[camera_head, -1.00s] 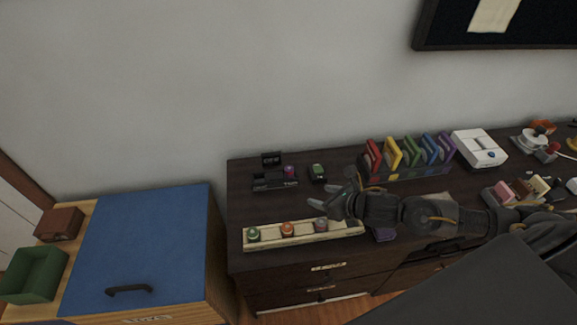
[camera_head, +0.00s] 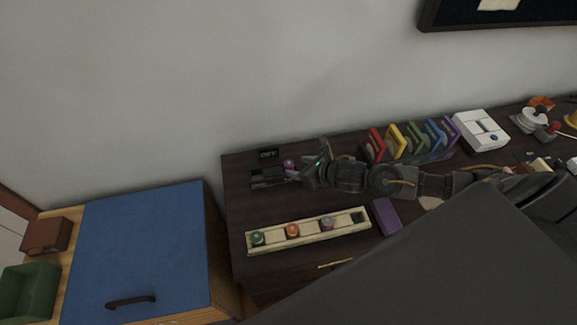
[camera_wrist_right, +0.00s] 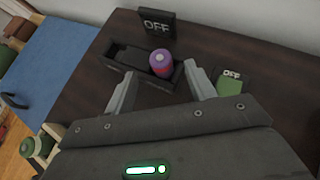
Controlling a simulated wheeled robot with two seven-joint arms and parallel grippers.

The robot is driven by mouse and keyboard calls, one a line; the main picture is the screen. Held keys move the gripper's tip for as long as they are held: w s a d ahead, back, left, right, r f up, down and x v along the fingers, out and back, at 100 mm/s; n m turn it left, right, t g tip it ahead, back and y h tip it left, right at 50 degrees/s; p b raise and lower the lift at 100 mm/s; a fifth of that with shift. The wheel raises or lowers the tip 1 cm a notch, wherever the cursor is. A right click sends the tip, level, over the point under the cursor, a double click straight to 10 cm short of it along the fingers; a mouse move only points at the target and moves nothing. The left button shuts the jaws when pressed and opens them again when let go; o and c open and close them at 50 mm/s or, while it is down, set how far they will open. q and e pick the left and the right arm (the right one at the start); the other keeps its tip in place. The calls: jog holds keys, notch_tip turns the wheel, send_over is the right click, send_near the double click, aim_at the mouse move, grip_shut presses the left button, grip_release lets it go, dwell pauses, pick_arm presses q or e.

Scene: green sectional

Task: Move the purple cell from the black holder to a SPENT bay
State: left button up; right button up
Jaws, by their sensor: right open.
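The purple cell (camera_head: 289,164) stands upright in the black holder (camera_head: 268,181). In the wrist view the cell (camera_wrist_right: 161,60) has a purple top and a reddish side, and it sits at the right end of the holder (camera_wrist_right: 128,56). My right gripper (camera_wrist_right: 160,74) is open, its fingers to either side of the holder's front near the cell, not closed on it. In the head view the right gripper (camera_head: 303,169) is just right of the cell. A cream rack (camera_head: 325,236) holds green, orange and grey cells; its right bay looks empty. No SPENT label is readable.
A black OFF sign (camera_wrist_right: 157,23) stands behind the holder. A green item with an OFF label (camera_wrist_right: 230,83) lies right of my right finger. A purple block (camera_head: 387,216) lies beside the rack. Coloured upright cases (camera_head: 410,143) stand behind my right arm.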

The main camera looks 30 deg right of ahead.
aim_at(289, 163)
jog(key=shift+w+a+f, duration=0.1)
jog(key=shift+w+f, duration=0.05)
jog(key=shift+w, duration=0.2)
jog(key=shift+w+a+f+p, duration=0.1)
jog(key=shift+w+a+p, duration=0.05)
jog(key=shift+w+p, duration=0.2)
jog(key=p+x, duration=0.1)
jog(key=x, duration=0.3)
jog(key=shift+w+f, duration=0.15)
pick_arm(q)
jog(key=shift+w+r, duration=0.35)
jog(key=shift+r, duration=0.2)
jog(key=shift+w+r, duration=0.3)
jog(key=shift+r, duration=0.2)
pick_arm(e)
jog(key=c, duration=1.1)
jog(key=shift+c, duration=0.2)
